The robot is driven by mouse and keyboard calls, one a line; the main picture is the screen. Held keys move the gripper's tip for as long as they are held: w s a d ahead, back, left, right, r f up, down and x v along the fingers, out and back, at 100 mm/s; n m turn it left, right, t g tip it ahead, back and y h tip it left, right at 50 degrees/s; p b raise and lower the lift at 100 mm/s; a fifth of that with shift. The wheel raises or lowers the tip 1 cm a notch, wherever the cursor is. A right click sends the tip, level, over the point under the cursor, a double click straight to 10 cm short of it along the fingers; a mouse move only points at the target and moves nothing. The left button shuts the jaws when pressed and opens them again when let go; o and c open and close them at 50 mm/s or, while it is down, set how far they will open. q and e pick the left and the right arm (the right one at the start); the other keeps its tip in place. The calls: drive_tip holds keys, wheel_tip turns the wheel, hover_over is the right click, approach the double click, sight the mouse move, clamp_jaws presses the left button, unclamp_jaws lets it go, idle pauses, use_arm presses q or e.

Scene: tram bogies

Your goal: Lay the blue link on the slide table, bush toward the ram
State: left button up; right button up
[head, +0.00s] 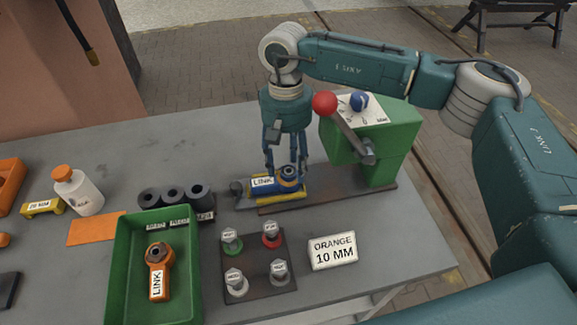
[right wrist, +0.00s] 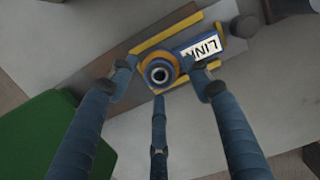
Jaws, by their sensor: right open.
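The blue link (head: 262,182) lies flat between yellow guides on the slide table (head: 274,199). Its bush end (head: 289,172) points right, to the side of the green press (head: 385,150); its labelled end points left, to a dark round knob. My right gripper (head: 286,168) is directly above the bush end, pointing down. In the right wrist view its fingers are spread around the bush (right wrist: 158,73) with the label (right wrist: 201,48) readable beside it. I cannot tell whether any finger touches the link. My left gripper is out of view.
A green tray (head: 118,285) holds an orange link (head: 159,270). A dark board (head: 259,268) with several coloured pegs and an "ORANGE 10 MM" sign (head: 333,252) stand in front. Dark bushes, a bottle (head: 80,192) and an orange plate are at left. The press's red-knobbed lever (head: 345,126) is close to my right gripper.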

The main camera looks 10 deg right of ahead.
wheel_tip(320, 180, up, 11)
drive_tip(key=w+b, duration=0.1)
drive_tip(key=b, duration=0.2)
drive_tip(key=shift+w+f, duration=0.1)
